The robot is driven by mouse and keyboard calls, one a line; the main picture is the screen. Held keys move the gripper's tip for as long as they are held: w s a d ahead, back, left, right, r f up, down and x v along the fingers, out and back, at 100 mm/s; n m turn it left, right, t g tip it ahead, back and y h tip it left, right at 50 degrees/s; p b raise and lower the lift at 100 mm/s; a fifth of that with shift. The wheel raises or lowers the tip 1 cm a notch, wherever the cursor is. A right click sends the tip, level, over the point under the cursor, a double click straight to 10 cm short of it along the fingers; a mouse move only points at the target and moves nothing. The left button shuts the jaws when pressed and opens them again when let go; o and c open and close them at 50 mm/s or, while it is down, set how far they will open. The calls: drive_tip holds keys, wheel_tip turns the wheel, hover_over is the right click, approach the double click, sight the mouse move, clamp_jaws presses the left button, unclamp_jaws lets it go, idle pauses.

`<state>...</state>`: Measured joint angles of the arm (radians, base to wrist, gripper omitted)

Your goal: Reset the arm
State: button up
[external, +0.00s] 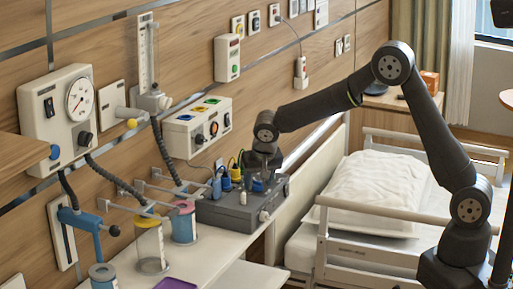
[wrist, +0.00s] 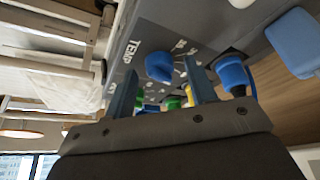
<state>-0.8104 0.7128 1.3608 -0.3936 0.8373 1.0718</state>
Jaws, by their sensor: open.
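My dark arm reaches from the right over the bed to the wall-side shelf. My gripper (external: 258,178) is low over a grey box with connectors (external: 228,214). In the wrist view my gripper (wrist: 160,72) has its two fingers apart. A blue knob or plug (wrist: 158,67) shows between and beyond them, and I see no contact. Another blue plug (wrist: 232,73) is just right of the right finger. Green and yellow parts show low between the fingers. The external view is too small to tell how close the fingers are to the connectors.
The bed with a white pillow (external: 375,192) and side rails lies right of the box. Wall panels and a gauge unit (external: 60,112) line the wall. A purple tray (external: 175,284) lies in front.

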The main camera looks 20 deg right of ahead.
drive_tip(key=shift+d+n+g+y, duration=0.15)
drive_tip(key=shift+n+y, duration=0.35)
drive_tip(key=shift+n, duration=0.85)
drive_tip(key=shift+d+n+g+y, duration=0.15)
drive_tip(key=shift+n+y, duration=0.35)
drive_tip(key=shift+n, duration=0.85)
drive_tip(key=shift+a+m, duration=0.15)
drive_tip(key=shift+m, duration=0.15)
drive_tip(key=shift+a+m+h, duration=0.15)
drive_tip(key=shift+m+h, duration=0.55)
drive_tip(key=shift+m, duration=1)
drive_tip(key=shift+a+m+h, duration=0.1)
drive_tip(key=shift+m+h, duration=0.7)
drive_tip(key=shift+m, duration=1.2)
